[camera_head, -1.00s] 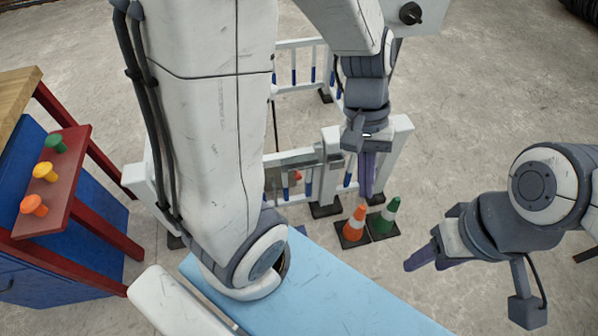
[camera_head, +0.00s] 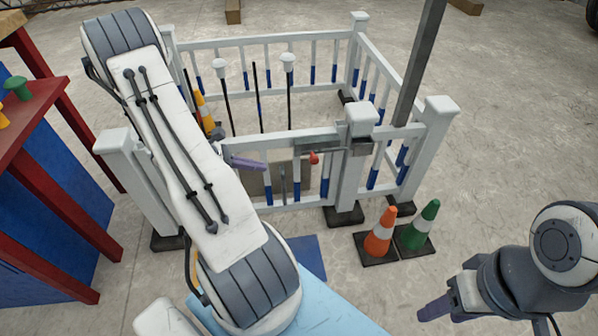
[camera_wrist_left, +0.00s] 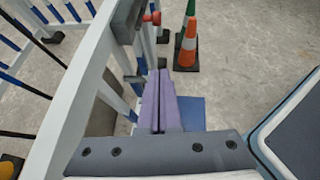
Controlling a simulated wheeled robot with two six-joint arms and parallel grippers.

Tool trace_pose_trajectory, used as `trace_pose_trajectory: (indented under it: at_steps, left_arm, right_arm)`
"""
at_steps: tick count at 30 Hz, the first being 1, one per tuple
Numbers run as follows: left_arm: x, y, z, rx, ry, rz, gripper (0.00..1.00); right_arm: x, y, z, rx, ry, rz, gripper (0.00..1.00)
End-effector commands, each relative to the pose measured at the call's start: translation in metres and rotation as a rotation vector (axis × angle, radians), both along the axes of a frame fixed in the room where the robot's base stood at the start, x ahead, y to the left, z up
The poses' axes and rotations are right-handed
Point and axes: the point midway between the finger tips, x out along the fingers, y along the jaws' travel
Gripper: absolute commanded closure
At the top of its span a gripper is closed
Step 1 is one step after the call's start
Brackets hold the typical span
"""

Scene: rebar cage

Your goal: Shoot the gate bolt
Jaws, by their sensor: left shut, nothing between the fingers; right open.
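The white gate (camera_head: 225,143) with blue-tipped bars stands at the front of the pen, beside a white post (camera_head: 358,165). The gate bolt's red knob (camera_head: 314,158) sits near the gate's right end, left of a grey metal latch piece (camera_head: 352,148). The knob also shows in the left wrist view (camera_wrist_left: 153,18), beyond the fingertips. My left gripper (camera_head: 248,163) is shut and empty, left of the knob and apart from it, its purple fingers pointing right along the gate. My right gripper (camera_head: 428,312) is open at the lower right, away from the gate.
An orange cone (camera_head: 381,234) and a green cone (camera_head: 419,228) stand before the gate post. White-topped rods (camera_head: 288,85) and a yellow-orange cone (camera_head: 203,108) stand in the pen. A grey pole (camera_head: 418,70) leans at right. A blue-and-red bench (camera_head: 50,215) stands left.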

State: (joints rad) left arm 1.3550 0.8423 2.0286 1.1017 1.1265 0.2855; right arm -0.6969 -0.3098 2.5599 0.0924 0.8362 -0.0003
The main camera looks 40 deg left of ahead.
Motion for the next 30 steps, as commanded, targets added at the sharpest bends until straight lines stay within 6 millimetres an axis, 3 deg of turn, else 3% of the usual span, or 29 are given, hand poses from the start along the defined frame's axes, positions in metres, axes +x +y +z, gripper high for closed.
trace_pose_trajectory:
  at_steps: [13, 26, 30]
  left_arm:
    - [0.011, -0.008, -0.008, 0.000, 0.000, -0.007, 1.00]
    - [0.073, -0.047, -0.056, 0.001, 0.001, -0.009, 1.00]
    - [0.090, -0.057, -0.044, 0.005, -0.002, -0.008, 1.00]
  right_arm:
    - [0.000, 0.000, -0.007, 0.001, -0.001, 0.000, 0.50]
    - [0.000, 0.000, -0.051, 0.000, 0.000, 0.000, 0.50]
    - [0.000, 0.000, -0.057, 0.000, 0.000, 0.000, 0.50]
